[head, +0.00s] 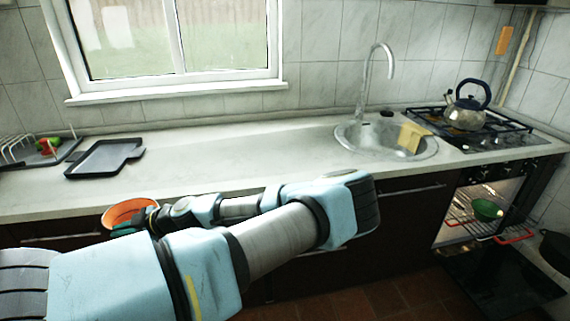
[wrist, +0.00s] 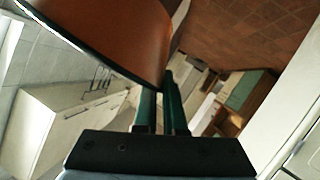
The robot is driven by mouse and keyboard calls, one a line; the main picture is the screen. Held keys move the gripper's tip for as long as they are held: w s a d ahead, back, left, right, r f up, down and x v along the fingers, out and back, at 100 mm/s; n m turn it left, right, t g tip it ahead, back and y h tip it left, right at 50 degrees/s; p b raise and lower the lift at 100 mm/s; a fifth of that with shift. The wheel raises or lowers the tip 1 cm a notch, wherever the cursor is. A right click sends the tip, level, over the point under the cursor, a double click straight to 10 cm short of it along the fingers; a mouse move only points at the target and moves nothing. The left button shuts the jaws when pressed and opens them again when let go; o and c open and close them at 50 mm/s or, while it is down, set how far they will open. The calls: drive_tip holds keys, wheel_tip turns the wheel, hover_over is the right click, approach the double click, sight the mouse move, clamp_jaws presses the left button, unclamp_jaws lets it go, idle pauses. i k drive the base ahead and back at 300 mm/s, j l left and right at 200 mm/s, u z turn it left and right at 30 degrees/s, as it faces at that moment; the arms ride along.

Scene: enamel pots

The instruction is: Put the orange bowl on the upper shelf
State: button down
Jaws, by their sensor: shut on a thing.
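The orange bowl (head: 127,210) shows at the lower left of the head view, in front of the counter edge and partly behind my arm. My gripper (head: 143,221) is shut on the bowl's side. In the wrist view the bowl (wrist: 115,35) fills the upper left, tilted in the picture, with its dark rim towards the lower left. The two green fingers of my gripper (wrist: 166,88) meet the bowl at its lower right end. An upper shelf cannot be made out for certain in either view.
The counter (head: 230,155) holds a dark tray (head: 105,157), a dish rack (head: 20,150), a sink (head: 375,138) and a kettle (head: 467,105) on the hob. The oven is open at the right, with a green bowl (head: 487,209) on its rack. Wooden furniture (wrist: 235,118) shows in the wrist view.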

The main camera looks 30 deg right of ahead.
sight(507, 211)
drive_tip(key=i+l+z, duration=0.1)
drive_tip(key=z, duration=0.3)
drive_tip(key=l+z, duration=0.1)
drive_tip(key=z, duration=0.3)
drive_tip(key=i+z, duration=0.15)
drive_tip(key=z, duration=0.25)
drive_tip(key=i+z, duration=0.1)
drive_tip(key=z, duration=0.3)
drive_tip(key=i+l+z, duration=0.25)
drive_tip(key=z, duration=0.15)
drive_tip(key=i+l+z, duration=0.1)
drive_tip(key=i+z, duration=1)
drive_tip(key=z, duration=0.15)
drive_tip(key=i, duration=0.9)
drive_tip(key=i+l+u, duration=0.15)
drive_tip(key=u, duration=0.3)
drive_tip(key=i+l+u, duration=0.25)
drive_tip(key=u, duration=0.15)
drive_tip(key=i, duration=0.05)
